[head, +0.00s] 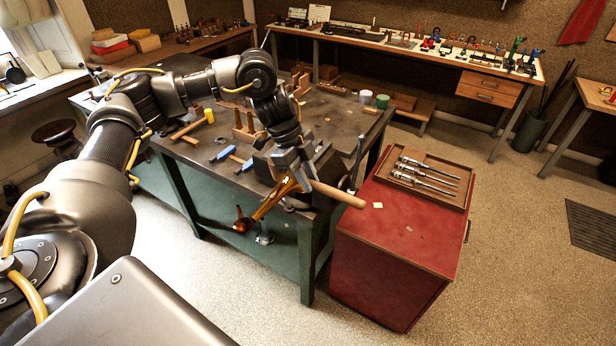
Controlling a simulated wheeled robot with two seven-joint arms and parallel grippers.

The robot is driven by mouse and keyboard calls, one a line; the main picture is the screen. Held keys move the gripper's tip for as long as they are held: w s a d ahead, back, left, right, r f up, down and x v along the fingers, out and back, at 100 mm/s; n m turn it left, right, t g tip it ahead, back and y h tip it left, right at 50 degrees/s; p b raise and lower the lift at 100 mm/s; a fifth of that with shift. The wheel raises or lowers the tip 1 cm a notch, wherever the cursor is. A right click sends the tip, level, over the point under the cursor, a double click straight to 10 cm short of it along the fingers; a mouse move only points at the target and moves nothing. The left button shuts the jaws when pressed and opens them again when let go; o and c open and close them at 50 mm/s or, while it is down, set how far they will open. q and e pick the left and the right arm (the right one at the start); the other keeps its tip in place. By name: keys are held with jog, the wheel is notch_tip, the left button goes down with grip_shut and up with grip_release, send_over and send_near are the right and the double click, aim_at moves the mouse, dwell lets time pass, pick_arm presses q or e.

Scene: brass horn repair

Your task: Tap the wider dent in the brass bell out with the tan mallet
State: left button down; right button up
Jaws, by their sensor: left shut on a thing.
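The brass bell (268,204) shows at the front edge of the workbench, slanting down to the left. My left gripper (296,172) is shut on the tan mallet, whose wooden handle (338,194) sticks out to the lower right, toward the red cabinet. The mallet's head is hidden or cannot be told apart from the gripper. The gripper is just above the bell's upper end; whether mallet and bell touch cannot be told. The dents are too small to make out. My right gripper is not in view.
Floor in front is clear.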

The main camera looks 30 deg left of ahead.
pick_arm(q)
jog(key=shift+w+f, duration=0.2)
jog(key=shift+f, duration=0.5)
jog(key=shift+s+r, duration=0.2)
jog(key=shift+r, duration=0.3)
jog(key=shift+w, duration=0.1)
jog(key=shift+r, duration=0.1)
jog(key=shift+a+r+h, duration=0.1)
jog(key=shift+r+h, duration=0.1)
jog(key=shift+h, duration=0.1)
dwell(0.4)
dwell(0.7)
